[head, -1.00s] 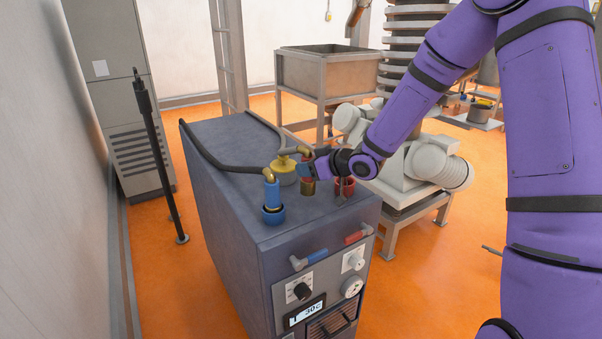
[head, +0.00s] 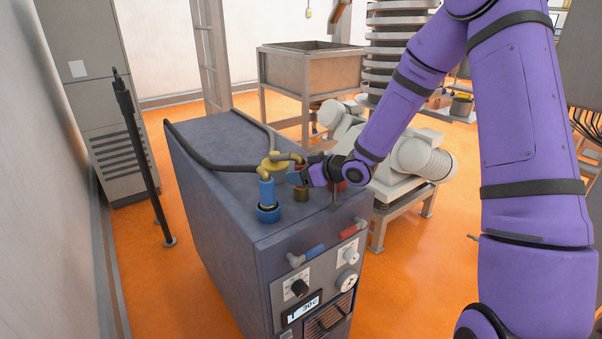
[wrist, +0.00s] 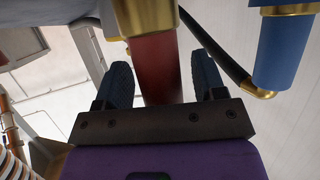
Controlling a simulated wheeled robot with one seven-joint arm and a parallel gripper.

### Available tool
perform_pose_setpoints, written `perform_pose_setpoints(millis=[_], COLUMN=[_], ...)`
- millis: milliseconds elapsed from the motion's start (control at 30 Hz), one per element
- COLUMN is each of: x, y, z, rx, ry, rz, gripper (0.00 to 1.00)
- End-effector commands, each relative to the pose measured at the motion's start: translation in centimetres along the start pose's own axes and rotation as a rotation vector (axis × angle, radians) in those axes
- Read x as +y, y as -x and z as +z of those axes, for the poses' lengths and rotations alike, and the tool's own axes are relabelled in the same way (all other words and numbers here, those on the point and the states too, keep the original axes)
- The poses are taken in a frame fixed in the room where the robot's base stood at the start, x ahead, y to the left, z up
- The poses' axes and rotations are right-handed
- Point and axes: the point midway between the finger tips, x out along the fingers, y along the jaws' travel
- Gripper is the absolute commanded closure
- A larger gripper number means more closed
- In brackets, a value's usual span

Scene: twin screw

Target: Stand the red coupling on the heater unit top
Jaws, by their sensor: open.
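The red coupling (head: 296,178) has a red body and a brass lower end (head: 301,195). It is upright on the grey heater unit top (head: 222,146), with a dark hose at its upper end. My gripper (head: 306,175) is at the red body from the right. In the wrist view, the red body (wrist: 158,68) is between my two dark fingers (wrist: 163,82), with a gap on each side. My gripper is open and not clamped on it. My gripper hides part of the coupling in the head view.
A blue coupling (head: 266,192) stands in a blue socket at the front left, and shows in the wrist view (wrist: 286,50). A yellow fitting (head: 270,167) is behind. A red socket (head: 340,186) is partly hidden behind my gripper. Hoses (head: 200,160) cross the heater top.

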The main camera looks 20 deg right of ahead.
Motion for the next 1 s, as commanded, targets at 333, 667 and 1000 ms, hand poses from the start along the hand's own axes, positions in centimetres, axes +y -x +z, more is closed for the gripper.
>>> perform_pose_setpoints(millis=[333, 667, 1000], x=[0.1, 0.1, 0.0], y=[3.8, 10.0, 12.1], z=[-0.3, -0.2, -0.3], rx=[-0.001, 0.0, -0.001], ry=[0.001, 0.0, 0.001], rz=[0.004, 0.004, 0.002], gripper=[0.36, 0.36, 0.36])
